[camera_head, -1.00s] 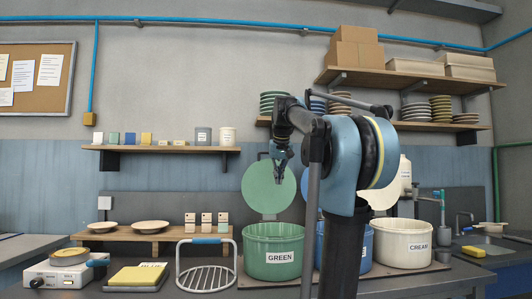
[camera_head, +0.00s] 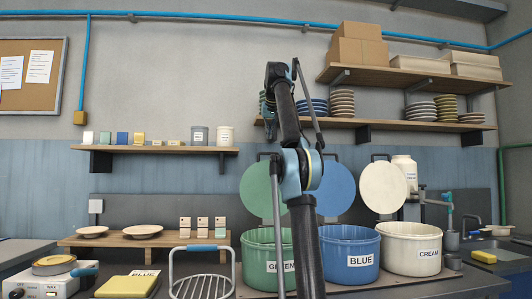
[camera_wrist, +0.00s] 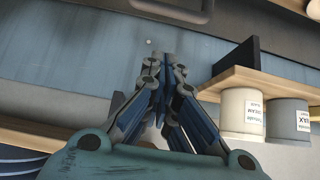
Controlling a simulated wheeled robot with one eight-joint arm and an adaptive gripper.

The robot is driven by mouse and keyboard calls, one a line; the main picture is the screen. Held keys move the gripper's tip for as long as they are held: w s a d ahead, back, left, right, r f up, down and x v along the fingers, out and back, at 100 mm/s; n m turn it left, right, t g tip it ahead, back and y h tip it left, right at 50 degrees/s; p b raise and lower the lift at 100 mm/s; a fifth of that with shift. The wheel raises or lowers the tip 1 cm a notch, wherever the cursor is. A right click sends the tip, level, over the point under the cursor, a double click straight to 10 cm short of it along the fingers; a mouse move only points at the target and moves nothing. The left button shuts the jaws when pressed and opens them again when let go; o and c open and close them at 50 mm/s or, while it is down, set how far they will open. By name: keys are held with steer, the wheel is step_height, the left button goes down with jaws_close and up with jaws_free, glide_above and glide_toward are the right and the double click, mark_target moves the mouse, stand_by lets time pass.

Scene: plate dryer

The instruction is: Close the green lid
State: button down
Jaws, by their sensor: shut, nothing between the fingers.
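The green lid (camera_head: 255,190) stands open and upright behind the green pot (camera_head: 255,247), labelled GREEN, in the head view. My arm passes in front of the lid's right side and the pot's right part, hiding some of the label. My gripper (camera_head: 269,130) is up near the right wall shelf, above the green lid and apart from it, small and partly hidden by my arm. In the wrist view my gripper (camera_wrist: 165,60) has its fingers together and empty. The lid and the pot do not show there.
A blue pot (camera_head: 350,270) and a cream pot (camera_head: 405,262), with open lids behind them, stand right of the green pot. A wire rack (camera_head: 203,285) stands left. The upper shelf with stacked plates (camera_head: 342,103) and the left shelf (camera_head: 180,149) lie near my arm.

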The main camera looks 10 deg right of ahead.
steer(key=shift+w+f, duration=0.2)
steer(key=shift+w, duration=0.35)
steer(key=x, duration=0.9)
steer(key=shift+s+f, duration=0.2)
steer(key=shift+s, duration=1.8)
steer(key=shift+s, duration=0.1)
